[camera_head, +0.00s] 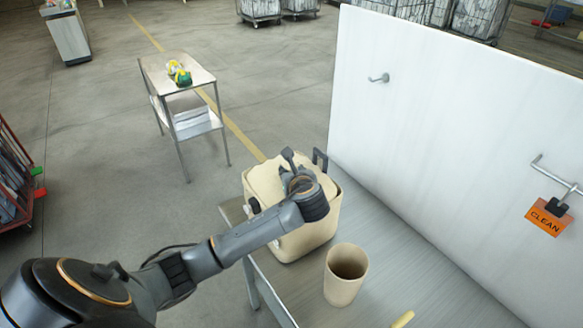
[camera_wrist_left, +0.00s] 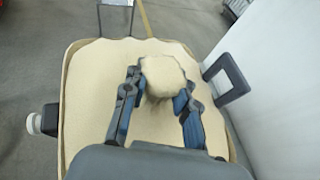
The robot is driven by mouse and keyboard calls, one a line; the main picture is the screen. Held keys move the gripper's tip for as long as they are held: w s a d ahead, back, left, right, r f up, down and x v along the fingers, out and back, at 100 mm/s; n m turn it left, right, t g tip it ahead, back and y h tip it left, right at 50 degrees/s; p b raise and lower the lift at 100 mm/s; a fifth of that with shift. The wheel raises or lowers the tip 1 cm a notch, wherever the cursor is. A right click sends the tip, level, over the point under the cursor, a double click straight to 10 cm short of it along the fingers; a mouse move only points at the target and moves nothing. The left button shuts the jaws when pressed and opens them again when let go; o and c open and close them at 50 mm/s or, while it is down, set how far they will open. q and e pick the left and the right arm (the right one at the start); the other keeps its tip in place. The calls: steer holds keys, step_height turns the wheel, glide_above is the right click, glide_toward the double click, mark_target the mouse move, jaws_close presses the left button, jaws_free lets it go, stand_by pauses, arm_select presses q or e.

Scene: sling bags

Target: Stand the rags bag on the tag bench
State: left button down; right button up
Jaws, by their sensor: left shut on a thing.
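A beige, boxy bag (camera_head: 308,232) is at the left end of a grey metal bench (camera_head: 402,268). I read no label on it. I cannot tell whether its base rests on the bench or hangs just above. My left gripper (camera_head: 290,172) is over its top. Dark loops stick out at the bag's sides. My right gripper is not in view.
A white panel (camera_head: 430,110) with hooks stands along the bench's back; an orange CLEAN tag (camera_head: 548,217) hangs there. A beige cup-like container (camera_head: 345,275) stands just right of the bag. A small side table (camera_head: 180,80) stands behind on open floor.

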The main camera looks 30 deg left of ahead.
arm_select(q)
steer(key=c, duration=1)
jaws_free()
steer(key=shift+f, duration=0.1)
steer(key=shift+c, duration=0.2)
steer(key=b+v, duration=0.2)
steer(key=v, duration=1)
